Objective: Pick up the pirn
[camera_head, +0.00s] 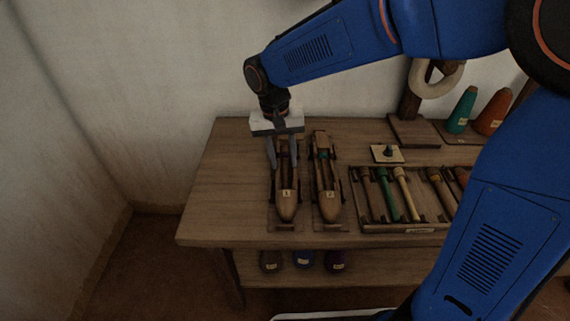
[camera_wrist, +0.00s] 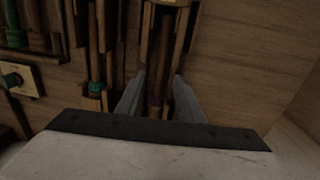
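Two wooden boat shuttles lie side by side on the table, the left one (camera_head: 287,205) labelled 1 and the right one (camera_head: 328,203) labelled 2. My gripper (camera_head: 282,166) points down over the back half of shuttle 1. Its two fingers are apart, open. In the wrist view my gripper (camera_wrist: 160,76) straddles the slot of a shuttle, where a dark pirn with a purplish end (camera_wrist: 156,103) shows between the fingers with gaps beside it. Finger depth relative to the pirn is hard to tell.
A rack (camera_head: 372,228) of several pirns stands right of the shuttles. Behind it are a small square plate (camera_head: 376,155) with a green knob, a teal cone (camera_head: 461,110) and an orange cone (camera_head: 493,113). The table (camera_head: 226,185) is bare at left. Cones sit on the lower shelf.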

